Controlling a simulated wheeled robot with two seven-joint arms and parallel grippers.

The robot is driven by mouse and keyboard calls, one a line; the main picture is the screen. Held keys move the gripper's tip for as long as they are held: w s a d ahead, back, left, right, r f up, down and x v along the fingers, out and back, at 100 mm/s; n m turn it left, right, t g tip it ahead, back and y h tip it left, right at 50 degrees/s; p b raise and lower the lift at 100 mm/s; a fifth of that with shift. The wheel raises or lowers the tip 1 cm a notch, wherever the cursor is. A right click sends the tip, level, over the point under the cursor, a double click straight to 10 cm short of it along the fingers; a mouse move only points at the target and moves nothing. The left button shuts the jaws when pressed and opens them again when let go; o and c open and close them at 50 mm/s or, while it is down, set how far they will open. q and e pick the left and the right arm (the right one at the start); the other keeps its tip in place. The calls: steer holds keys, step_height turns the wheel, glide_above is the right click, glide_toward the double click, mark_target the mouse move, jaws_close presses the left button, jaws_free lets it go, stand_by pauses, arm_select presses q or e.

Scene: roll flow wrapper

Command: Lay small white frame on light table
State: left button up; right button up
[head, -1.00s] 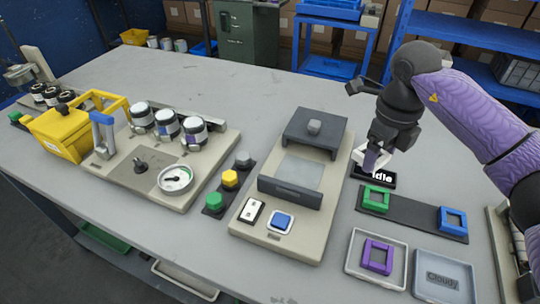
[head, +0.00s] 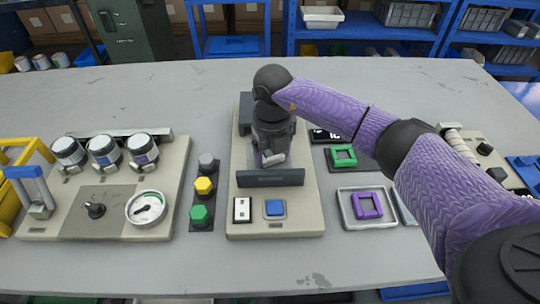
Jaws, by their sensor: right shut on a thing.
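My right gripper (head: 268,157) is shut on the small white frame (head: 273,159), which shows only in part at the fingertips. The gripper points down over the beige machine (head: 275,224), between its dark rear block (head: 245,108) and its dark front bar (head: 270,178). The pale panel of the machine lies under the gripper and is mostly hidden by it. I cannot tell whether the frame touches the panel. My left gripper is not in view.
A green frame (head: 343,156) sits on a dark strip right of the machine. A purple frame (head: 367,206) lies in a grey tray (head: 345,222). Green, yellow and grey knobs (head: 203,186) stand left of the machine, beside a unit with a gauge (head: 146,208).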

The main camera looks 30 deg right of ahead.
mark_target(272, 158)
steer(key=o, duration=0.9)
steer(key=shift+f, duration=0.2)
steer(key=o, duration=0.3)
arm_select(q)
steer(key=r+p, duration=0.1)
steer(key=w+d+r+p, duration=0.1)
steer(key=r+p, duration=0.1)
steer(key=p, duration=0.1)
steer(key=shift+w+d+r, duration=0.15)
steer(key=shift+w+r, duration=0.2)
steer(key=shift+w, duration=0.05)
arm_select(e)
step_height(272, 158, up, 12)
steer(key=shift+r, duration=0.25)
